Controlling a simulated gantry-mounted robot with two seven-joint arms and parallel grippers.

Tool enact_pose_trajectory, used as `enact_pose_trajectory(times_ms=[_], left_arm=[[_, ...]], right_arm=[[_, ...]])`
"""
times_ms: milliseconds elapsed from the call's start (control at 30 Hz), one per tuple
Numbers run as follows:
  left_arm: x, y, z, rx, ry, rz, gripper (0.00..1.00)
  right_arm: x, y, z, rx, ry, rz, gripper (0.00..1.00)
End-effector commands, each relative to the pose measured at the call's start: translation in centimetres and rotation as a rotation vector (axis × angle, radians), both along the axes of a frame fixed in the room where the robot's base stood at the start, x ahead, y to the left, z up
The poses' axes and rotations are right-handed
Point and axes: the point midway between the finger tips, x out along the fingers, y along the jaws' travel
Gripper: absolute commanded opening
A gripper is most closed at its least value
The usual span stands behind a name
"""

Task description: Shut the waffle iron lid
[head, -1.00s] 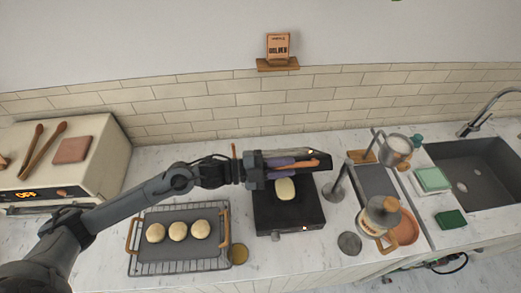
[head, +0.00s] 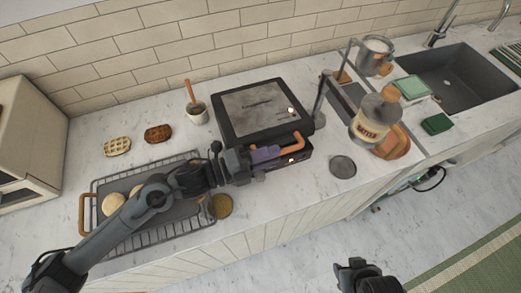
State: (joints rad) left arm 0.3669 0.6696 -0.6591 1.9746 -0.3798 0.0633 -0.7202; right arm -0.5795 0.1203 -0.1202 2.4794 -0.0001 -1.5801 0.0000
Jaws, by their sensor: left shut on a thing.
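The waffle iron stands on the counter. Its dark lid (head: 258,108), with a grey top panel, lies down over the base (head: 300,156). The base shows only as a strip along the front. I cannot tell whether a small gap is left between them. The lower plate and the pale dough on it are hidden. My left gripper (head: 266,154) is at the lid's front edge, shut on the orange lid handle (head: 290,149). My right gripper (head: 360,268) shows at the bottom edge, away from the iron; its jaw opening is unclear.
My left arm passes over a rack tray (head: 88,190) with dough rounds. Two waffles (head: 118,146) and a cup (head: 197,113) with a brush lie behind it. A batter jar (head: 374,118) and a round metal disc (head: 343,166) are right of the iron. A sink (head: 455,80) is farther right.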

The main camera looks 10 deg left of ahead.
Motion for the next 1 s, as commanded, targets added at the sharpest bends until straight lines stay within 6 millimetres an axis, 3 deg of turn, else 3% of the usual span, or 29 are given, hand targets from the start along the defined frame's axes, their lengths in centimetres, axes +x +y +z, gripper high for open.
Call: enact_pose_trajectory(times_ms=[467, 500, 600, 1000], left_arm=[[0.04, -0.13, -0.37, 0.000, 0.003, 0.000, 0.00], [0.04, -0.12, -0.37, 0.000, 0.003, 0.000, 0.27], [0.04, -0.12, -0.36, 0.000, 0.003, 0.000, 0.42], [-0.31, 0.62, -0.39, 0.000, 0.002, 0.000, 0.42]], right_arm=[[-0.01, -0.09, -0.22, -0.004, -0.001, 0.003, 0.43], [-0.01, -0.09, -0.22, -0.004, -0.001, 0.002, 0.43], [-0.01, -0.07, -0.22, -0.003, 0.000, 0.002, 0.43], [-0.01, 0.10, -0.19, 0.004, 0.000, -0.003, 0.43]])
